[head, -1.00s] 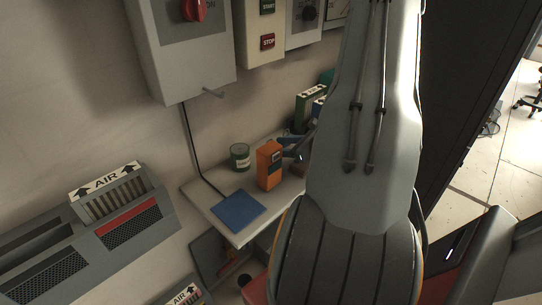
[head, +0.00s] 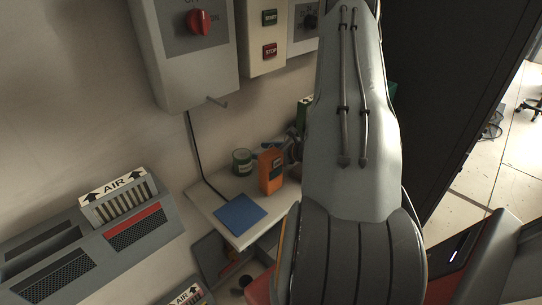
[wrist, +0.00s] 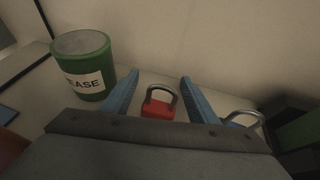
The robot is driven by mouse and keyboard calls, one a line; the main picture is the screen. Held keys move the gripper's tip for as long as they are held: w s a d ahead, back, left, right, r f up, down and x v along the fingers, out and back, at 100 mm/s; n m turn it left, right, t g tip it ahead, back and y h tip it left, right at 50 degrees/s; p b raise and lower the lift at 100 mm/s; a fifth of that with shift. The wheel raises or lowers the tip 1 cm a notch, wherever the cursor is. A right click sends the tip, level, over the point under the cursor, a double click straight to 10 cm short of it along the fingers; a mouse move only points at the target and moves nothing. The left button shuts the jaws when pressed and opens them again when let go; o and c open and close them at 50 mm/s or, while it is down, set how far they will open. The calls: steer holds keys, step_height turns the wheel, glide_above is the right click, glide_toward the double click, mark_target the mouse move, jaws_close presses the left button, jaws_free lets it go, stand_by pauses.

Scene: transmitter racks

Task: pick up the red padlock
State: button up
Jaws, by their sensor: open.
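The red padlock (wrist: 158,106) with a grey metal shackle stands on the shelf in the wrist view, between the two blue fingers of my gripper (wrist: 155,95). The fingers are open, one on each side of it, and I cannot tell whether either touches it. The lower part of the padlock is hidden behind the gripper body. In the head view my arm covers most of the gripper, and the padlock cannot be seen there.
A green grease can (wrist: 83,65) stands left of the fingers. Another shackle (wrist: 243,118) shows right of them. In the head view an orange device (head: 270,171) and a blue pad (head: 239,214) are on the shelf (head: 207,197), below wall boxes (head: 185,60).

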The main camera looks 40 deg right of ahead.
steer(key=shift+c, duration=0.2)
steer(key=c, duration=1.1)
steer(key=shift+r, duration=0.1)
step_height(320, 180, up, 18)
steer(key=b, duration=0.4)
